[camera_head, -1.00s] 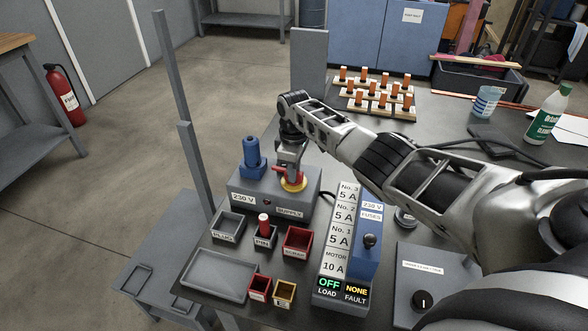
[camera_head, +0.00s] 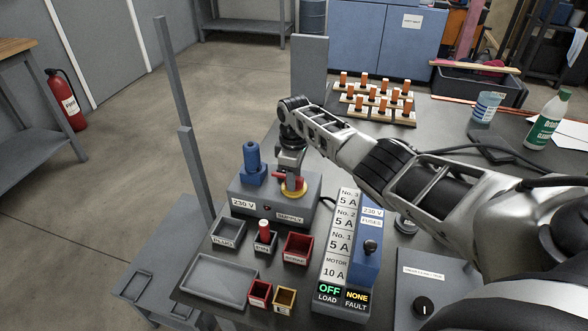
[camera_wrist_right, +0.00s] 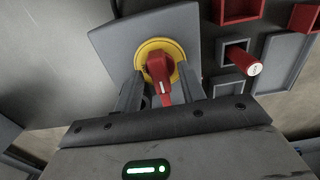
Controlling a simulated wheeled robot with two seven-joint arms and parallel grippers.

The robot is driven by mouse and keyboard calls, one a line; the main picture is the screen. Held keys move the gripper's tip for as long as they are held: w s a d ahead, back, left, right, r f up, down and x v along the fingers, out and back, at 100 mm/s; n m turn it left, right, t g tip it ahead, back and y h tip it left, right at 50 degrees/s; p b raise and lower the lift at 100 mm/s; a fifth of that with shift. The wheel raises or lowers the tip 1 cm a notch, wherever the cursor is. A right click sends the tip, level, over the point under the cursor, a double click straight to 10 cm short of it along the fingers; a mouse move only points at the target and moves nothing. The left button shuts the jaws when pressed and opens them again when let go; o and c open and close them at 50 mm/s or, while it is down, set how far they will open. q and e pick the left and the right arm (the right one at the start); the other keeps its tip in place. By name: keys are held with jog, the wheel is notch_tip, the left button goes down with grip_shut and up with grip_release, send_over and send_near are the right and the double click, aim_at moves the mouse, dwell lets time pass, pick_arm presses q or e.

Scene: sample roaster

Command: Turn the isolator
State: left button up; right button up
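The isolator is a red handle (camera_wrist_right: 158,68) on a yellow round plate (camera_wrist_right: 178,70), on the grey supply box (camera_head: 240,190). In the head view the yellow plate (camera_head: 294,194) shows just below my right gripper (camera_head: 289,172). In the right wrist view the fingers of my right gripper (camera_wrist_right: 160,88) stand apart, one on each side of the red handle, with narrow gaps visible. The handle points toward the gripper's palm. In the head view the wrist and fingers hide part of the handle. My left gripper is not in view.
A blue plug-like piece (camera_head: 253,163) stands on the box left of the isolator. Small bins, including a red one (camera_head: 298,248), lie in front. The fuse panel (camera_head: 336,245) reads OFF load, NONE fault. A tall grey post (camera_head: 178,110) rises at the left.

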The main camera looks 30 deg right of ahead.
notch_tip(320, 180, up, 16)
jog(key=p, duration=0.1)
dwell(0.4)
dwell(0.3)
jog(key=s+a+f+t, duration=0.1)
jog(key=s+a+f, duration=1.1)
jog(key=f, duration=0.3)
jog(key=s+a+r+m+t, duration=0.1)
jog(key=s+m, duration=0.2)
jog(key=s, duration=0.7)
jog(key=s+a+r+m+t, duration=0.1)
jog(key=s+a+m+t, duration=0.15)
jog(key=s, duration=0.85)
jog(key=w+a+f+t+y, duration=0.3)
jog(key=w+a+f+t, duration=0.2)
jog(key=w+f, duration=0.1)
jog(key=shift+f+t, duration=0.35)
jog(key=shift+f, duration=0.15)
